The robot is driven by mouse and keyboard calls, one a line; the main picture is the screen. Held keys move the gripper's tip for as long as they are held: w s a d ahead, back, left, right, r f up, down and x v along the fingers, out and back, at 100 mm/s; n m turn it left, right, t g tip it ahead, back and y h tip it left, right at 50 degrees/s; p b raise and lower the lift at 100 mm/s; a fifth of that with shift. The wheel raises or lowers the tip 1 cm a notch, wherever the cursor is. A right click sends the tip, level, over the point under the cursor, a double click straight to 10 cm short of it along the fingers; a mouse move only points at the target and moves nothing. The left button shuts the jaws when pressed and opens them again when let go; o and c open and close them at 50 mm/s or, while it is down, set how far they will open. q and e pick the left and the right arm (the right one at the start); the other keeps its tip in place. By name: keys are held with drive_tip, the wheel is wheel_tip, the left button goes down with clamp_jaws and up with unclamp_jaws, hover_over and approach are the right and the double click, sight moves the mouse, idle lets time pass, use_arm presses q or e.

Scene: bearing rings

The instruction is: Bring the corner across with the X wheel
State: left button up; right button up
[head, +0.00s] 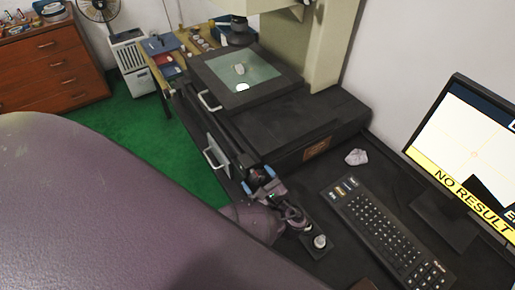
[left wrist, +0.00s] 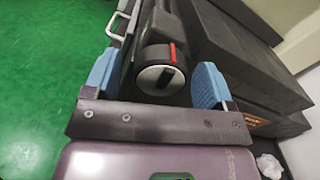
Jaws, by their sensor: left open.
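The X wheel (left wrist: 158,78), a dark knob with a pale round end face and a red mark, sits between the blue fingers of my left gripper (left wrist: 155,86) in the left wrist view. The fingers are open, with gaps on both sides of the wheel. In the head view my left gripper (head: 258,179) is at the front of the machine, below the stage (head: 210,88); it mostly hides the wheel there. A small pale part (head: 240,69) lies on the stage glass. The monitor (head: 467,155) shows a pale field, a faint circle and a dark corner (head: 488,189) at lower right.
A keyboard (head: 380,230) and a crumpled pale cloth (head: 356,157) lie on the dark bench. A small box with a pale knob (head: 320,241) stands near my left wrist. White handles (head: 214,153) stick out from the machine's left side. The monitor's yellow band reads NO RESULT.

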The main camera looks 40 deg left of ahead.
use_arm(q)
drive_tip(key=shift+w+a, duration=0.15)
drive_tip(key=shift+a, duration=0.2)
drive_tip(key=shift+c, duration=0.2)
drive_tip(key=c, duration=0.9)
drive_tip(key=shift+n, duration=0.4)
drive_tip(key=n, duration=0.2)
drive_tip(key=shift+n, duration=0.3)
drive_tip(key=shift+n+b, duration=0.35)
drive_tip(key=shift+n, duration=1.15)
